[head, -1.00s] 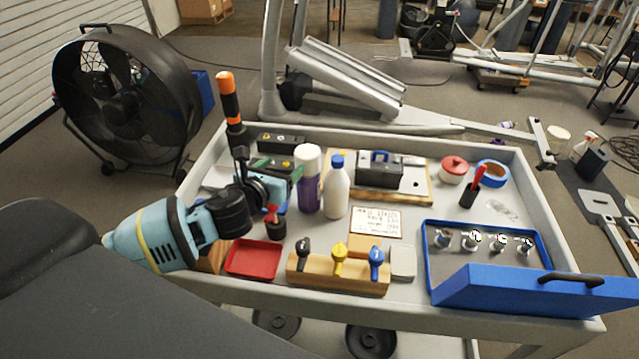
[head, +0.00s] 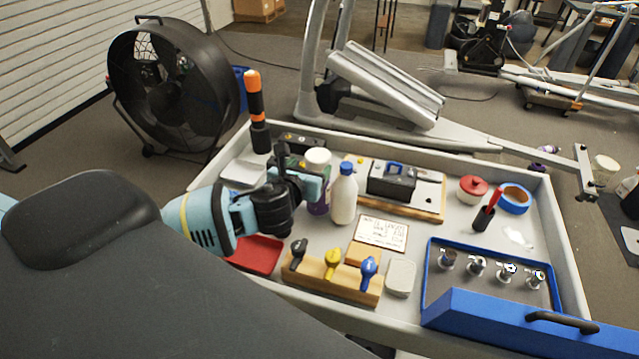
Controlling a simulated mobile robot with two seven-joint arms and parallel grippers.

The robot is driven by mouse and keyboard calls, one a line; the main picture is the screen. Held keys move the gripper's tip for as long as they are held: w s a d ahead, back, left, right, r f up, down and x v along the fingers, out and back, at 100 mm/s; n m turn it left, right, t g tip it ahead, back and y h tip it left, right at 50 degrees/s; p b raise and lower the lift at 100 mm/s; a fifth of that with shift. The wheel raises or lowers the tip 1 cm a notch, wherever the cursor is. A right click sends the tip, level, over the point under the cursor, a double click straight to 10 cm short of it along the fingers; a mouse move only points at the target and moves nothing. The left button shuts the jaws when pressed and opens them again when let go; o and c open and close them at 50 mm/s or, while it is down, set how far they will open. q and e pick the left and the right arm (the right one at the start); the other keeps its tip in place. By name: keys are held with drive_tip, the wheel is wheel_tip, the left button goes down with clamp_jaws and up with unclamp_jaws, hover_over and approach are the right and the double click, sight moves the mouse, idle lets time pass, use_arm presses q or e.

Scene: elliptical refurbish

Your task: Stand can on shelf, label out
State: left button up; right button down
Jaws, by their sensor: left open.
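A purple can with a white cap (head: 318,205) stands upright on the grey cart top, left of a white bottle with a blue cap. My left gripper (head: 308,180) is at the can's left side, in front of part of its upper body. It is open. Whether its fingers touch the can or straddle it, I cannot tell. The can's label side cannot be made out. No shelf is clearly identifiable. My right gripper is not in view.
The white bottle (head: 344,195) stands close to the can's right. A wooden block with coloured knobs (head: 335,283) and a red tray (head: 258,255) lie in front. A blue tray (head: 433,285) is at right. A tall orange-and-black handle (head: 257,110) rises behind my wrist.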

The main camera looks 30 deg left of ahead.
sight(320, 154)
use_arm(q)
drive_tip(key=shift+d+r+x, duration=0.1)
drive_tip(key=shift+x, duration=1.15)
drive_tip(key=shift+d+r+x, duration=0.1)
drive_tip(key=shift+x, duration=1.15)
drive_tip(key=shift+d+r+x, duration=0.1)
drive_tip(key=shift+r+x, duration=0.05)
drive_tip(key=shift+x, duration=1.1)
drive_tip(key=shift+w, duration=0.15)
drive_tip(key=shift+r, duration=0.15)
clamp_jaws()
wheel_tip(320, 154, up, 18)
drive_tip(key=shift+p, duration=0.3)
